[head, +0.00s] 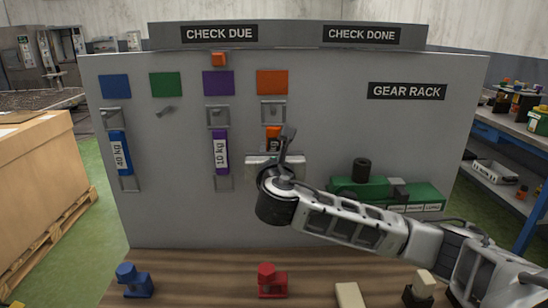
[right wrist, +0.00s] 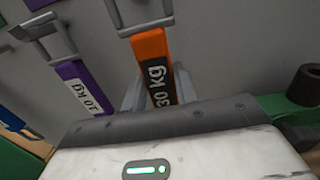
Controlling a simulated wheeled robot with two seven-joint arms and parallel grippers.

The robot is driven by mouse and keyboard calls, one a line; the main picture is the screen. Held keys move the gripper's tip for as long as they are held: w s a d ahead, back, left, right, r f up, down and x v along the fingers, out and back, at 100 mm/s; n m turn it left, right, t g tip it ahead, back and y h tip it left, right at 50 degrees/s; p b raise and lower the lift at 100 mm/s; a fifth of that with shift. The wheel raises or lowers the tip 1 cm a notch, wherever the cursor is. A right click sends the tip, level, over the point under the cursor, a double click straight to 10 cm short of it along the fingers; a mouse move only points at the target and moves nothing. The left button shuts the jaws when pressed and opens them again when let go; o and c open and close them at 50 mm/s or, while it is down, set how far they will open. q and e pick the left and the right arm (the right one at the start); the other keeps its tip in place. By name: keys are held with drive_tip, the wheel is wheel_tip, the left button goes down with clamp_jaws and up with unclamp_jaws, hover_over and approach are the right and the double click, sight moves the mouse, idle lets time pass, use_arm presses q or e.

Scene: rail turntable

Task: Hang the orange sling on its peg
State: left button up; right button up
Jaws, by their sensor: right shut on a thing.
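The orange sling (head: 273,132) is a flat strap with a dark "30 kg" label, upright against the grey board under the orange square (head: 272,82). It also shows in the right wrist view (right wrist: 151,48). Its metal peg bracket (head: 272,111) is directly above; in the right wrist view the bracket (right wrist: 139,14) meets the sling's top end. I cannot tell whether the sling hangs on it. My right gripper (head: 274,150) is shut on the sling, its fingers (right wrist: 158,92) on either side of the strap. The gripper hides the sling's lower part. My left gripper is not in view.
A purple 10 kg sling (head: 221,150) and a blue 40 kg sling (head: 120,152) hang to the left. A green gear rack (head: 372,190) is at right. Blue (head: 134,281) and red (head: 272,281) pieces stand on the wooden bench.

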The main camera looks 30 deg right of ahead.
drive_tip(key=shift+b+x, duration=0.4)
drive_tip(key=shift+x, duration=0.45)
drive_tip(key=shift+w+d+f+p, duration=0.4)
drive_tip(key=shift+w+f, duration=0.1)
drive_tip(key=shift+w, duration=0.1)
drive_tip(key=o, duration=1)
drive_tip(key=shift+o, duration=0.2)
drive_tip(key=shift+f, duration=0.1)
drive_tip(key=shift+s+a, duration=0.1)
drive_tip(key=shift+a, duration=0.05)
drive_tip(key=b+v, duration=0.1)
drive_tip(key=v, duration=1.4)
drive_tip(key=shift+s+b, duration=0.4)
drive_tip(key=shift+s, duration=0.05)
